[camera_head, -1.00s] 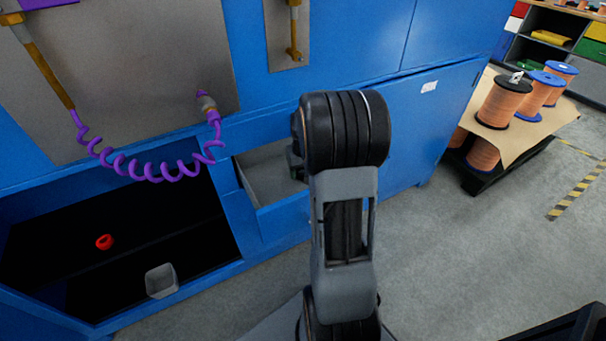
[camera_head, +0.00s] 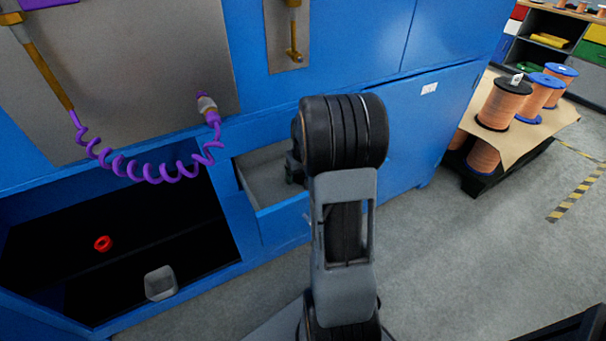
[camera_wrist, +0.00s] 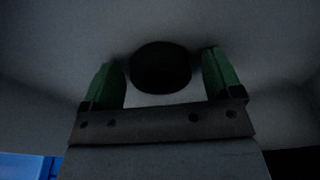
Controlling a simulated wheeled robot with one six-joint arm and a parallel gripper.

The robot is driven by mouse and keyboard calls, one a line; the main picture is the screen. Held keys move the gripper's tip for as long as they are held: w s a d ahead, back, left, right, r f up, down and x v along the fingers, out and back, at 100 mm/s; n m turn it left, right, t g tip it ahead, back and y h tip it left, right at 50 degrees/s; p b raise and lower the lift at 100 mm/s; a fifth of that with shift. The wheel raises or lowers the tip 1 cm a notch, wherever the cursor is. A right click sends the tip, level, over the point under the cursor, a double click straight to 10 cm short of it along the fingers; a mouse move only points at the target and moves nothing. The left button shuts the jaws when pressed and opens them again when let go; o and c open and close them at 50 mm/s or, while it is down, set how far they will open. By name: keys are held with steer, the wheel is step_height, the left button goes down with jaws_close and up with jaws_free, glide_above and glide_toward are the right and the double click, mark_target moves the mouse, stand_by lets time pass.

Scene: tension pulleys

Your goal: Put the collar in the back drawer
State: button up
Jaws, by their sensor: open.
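The open drawer (camera_head: 262,177) in the blue cabinet is grey inside, and my arm hides its right part. My gripper is mostly hidden behind my arm in the head view, with a dark part showing over the drawer. In the wrist view my gripper (camera_wrist: 163,78) has its two green fingers spread apart. A dark round thing (camera_wrist: 160,68), which looks like the collar, lies between and just beyond the fingertips, against a grey surface. A gap shows on each side of it, so the fingers do not appear to grip it.
A red ring-like part (camera_head: 103,243) and a clear grey cup (camera_head: 160,283) are in the dark open bay at left. A purple coiled hose (camera_head: 150,168) hangs above the bay. Copper wire spools (camera_head: 503,103) stand at right. Grey floor lies clear between.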

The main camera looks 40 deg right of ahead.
step_height(320, 180, up, 11)
steer(key=s+p, duration=0.1)
steer(key=p, duration=0.2)
steer(key=s+a+r+n, duration=0.1)
steer(key=s+a, duration=0.3)
steer(key=a, duration=0.2)
steer(key=s+a+n+t, duration=0.1)
steer(key=s+a, duration=0.3)
steer(key=a, duration=0.3)
steer(key=s+a+r+n, duration=0.1)
steer(key=s+a+n, duration=0.1)
steer(key=s+a, duration=0.2)
steer(key=shift+a+r, duration=0.15)
steer(key=shift+a, duration=0.7)
steer(key=shift+a+r, duration=0.15)
steer(key=shift+a, duration=0.65)
steer(key=shift+s+a+f+t, duration=0.1)
steer(key=shift+s+a+t, duration=0.05)
steer(key=shift+s+t, duration=0.15)
steer(key=shift+p, duration=0.3)
step_height(320, 180, up, 24)
steer(key=p, duration=2.2)
steer(key=shift+a+t, duration=0.25)
steer(key=shift+t, duration=0.05)
